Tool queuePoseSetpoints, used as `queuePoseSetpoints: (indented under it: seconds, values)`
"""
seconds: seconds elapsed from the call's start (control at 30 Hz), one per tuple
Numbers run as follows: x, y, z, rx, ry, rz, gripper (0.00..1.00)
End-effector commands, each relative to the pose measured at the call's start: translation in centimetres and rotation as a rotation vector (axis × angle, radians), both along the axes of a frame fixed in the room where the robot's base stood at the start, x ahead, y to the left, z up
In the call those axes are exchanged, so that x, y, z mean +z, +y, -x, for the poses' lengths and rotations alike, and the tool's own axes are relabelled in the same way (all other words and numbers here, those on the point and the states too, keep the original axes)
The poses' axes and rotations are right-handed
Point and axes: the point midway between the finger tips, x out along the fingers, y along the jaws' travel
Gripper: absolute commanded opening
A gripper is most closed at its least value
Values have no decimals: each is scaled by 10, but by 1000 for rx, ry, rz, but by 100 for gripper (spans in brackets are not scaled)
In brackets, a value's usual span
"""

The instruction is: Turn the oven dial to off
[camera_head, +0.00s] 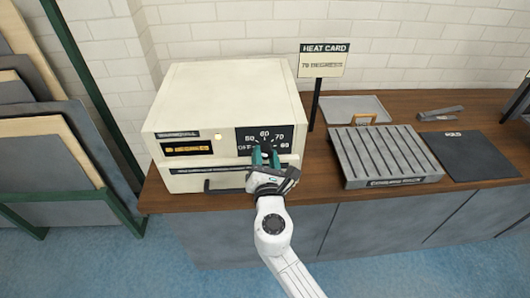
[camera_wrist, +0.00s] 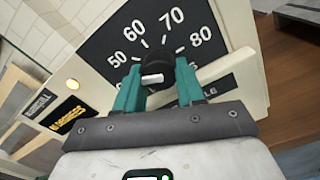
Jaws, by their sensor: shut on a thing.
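The cream oven (camera_head: 222,92) stands on the wooden counter. Its black dial panel (camera_head: 243,134) carries the numbers 50, 60, 70 and 80, with "OFF" at the lower left in the head view. In the wrist view, the round black dial (camera_wrist: 160,66) has a white mark on its front; which number it points to is unclear. My gripper (camera_head: 265,157) is at the panel, its teal fingers on either side of the dial. In the wrist view, my gripper (camera_wrist: 157,86) is shut on the dial, and the fingers hide its sides.
A lit amber lamp (camera_wrist: 72,84) is on the oven front. A dark handle (camera_head: 223,184) is below the panel. Right of the oven are a heat card sign (camera_head: 324,62), a slotted grey rack (camera_head: 382,156), a tray (camera_head: 342,108) and a dark mat (camera_head: 474,154).

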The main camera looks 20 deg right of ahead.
Motion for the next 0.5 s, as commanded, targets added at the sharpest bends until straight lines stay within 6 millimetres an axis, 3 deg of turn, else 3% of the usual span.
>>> queuePoseSetpoints:
  seconds: [0.5]
  values:
    - [-2,0,1,4,117,345,8]
